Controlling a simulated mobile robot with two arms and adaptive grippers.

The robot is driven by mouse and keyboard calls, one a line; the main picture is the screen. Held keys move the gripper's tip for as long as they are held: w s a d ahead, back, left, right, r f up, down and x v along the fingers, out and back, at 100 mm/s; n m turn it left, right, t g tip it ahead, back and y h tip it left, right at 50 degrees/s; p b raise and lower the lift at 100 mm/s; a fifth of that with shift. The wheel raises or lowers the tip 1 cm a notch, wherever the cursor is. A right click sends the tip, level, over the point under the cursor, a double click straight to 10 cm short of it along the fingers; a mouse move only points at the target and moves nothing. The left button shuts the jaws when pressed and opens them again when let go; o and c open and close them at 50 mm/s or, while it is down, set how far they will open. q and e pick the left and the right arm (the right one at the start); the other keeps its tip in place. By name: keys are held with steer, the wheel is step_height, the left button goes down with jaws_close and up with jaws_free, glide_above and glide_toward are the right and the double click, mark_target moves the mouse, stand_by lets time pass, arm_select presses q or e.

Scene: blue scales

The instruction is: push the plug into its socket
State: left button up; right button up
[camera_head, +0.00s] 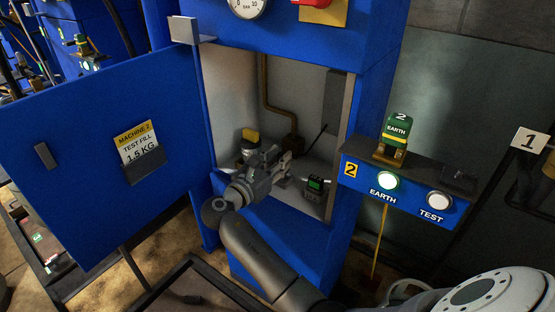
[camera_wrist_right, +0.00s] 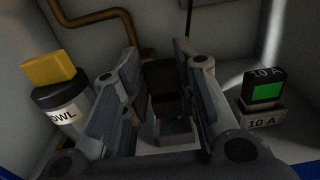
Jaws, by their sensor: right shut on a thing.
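My right gripper (camera_head: 281,162) reaches into the open blue cabinet. It is shut on a dark brown block, seen between its fingers (camera_wrist_right: 157,72) in the wrist view; I take this block (camera_wrist_right: 165,88) to be the plug. A pale grey box-like base (camera_wrist_right: 177,131), perhaps its socket, shows just below the block. I cannot tell whether the block is in the base or only above it. In the head view the fingers hide the block. My left gripper is not in view.
The cabinet door (camera_head: 80,165) is open. A green EARTH block (camera_head: 397,127) stands on the shelf (camera_head: 425,172) outside.

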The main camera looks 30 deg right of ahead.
steer(key=shift+f, duration=0.75)
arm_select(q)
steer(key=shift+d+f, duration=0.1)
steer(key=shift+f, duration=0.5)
arm_select(e)
steer(key=shift+f, duration=0.5)
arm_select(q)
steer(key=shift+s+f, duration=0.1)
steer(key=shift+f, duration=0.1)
arm_select(e)
steer(key=shift+f, duration=0.15)
steer(key=shift+f, duration=0.45)
steer(key=o, duration=1.1)
